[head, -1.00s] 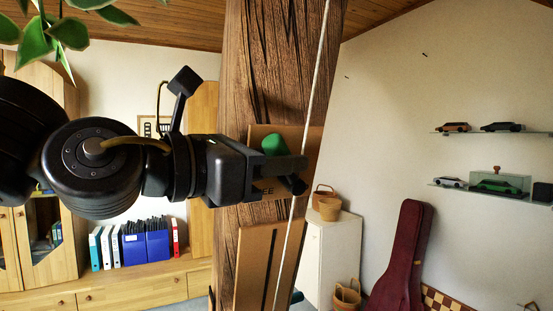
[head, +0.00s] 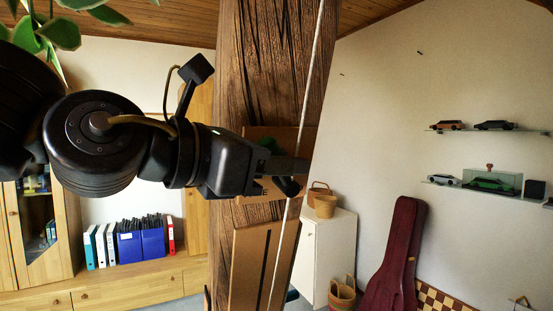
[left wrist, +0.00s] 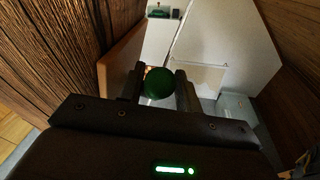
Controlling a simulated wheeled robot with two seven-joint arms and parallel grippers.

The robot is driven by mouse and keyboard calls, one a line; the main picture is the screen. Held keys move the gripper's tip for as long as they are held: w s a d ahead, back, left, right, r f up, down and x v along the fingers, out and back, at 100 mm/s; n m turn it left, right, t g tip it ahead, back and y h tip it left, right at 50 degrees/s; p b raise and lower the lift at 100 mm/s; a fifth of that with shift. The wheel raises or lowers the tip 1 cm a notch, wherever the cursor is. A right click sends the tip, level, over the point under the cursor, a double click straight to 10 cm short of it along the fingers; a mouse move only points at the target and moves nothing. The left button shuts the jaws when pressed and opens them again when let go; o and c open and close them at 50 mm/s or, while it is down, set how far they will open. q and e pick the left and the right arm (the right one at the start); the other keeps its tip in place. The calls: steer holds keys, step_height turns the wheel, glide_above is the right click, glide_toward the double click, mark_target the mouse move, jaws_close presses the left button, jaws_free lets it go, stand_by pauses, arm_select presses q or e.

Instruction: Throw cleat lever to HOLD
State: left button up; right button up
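A green ball knob (head: 270,145) shows in front of a wooden board (head: 298,140) on the timber post, partly hidden by my left gripper (head: 287,175). The left wrist view shows the knob (left wrist: 159,83) between the two dark fingers of the left gripper (left wrist: 160,90), with almost no gap on either side. I cannot tell whether the fingers press on it. A short dark rod-like end (head: 288,187) shows just below the fingers. My right gripper is not in view.
The timber post (head: 275,60) stands close behind the gripper. A pale rope (head: 313,70) runs down past the fingertips. A second, slotted board (head: 257,262) is below. A white cabinet (head: 325,255) and a dark red instrument case (head: 397,250) stand farther back.

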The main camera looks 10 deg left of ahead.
arm_select(q)
steer(key=shift+a, duration=0.1)
steer(key=shift+s+a+b, duration=0.2)
steer(key=shift+a+b, duration=0.05)
steer(key=shift+b, duration=0.05)
steer(key=b+v, duration=0.3)
steer(key=v, duration=0.7)
steer(key=shift+s, duration=0.15)
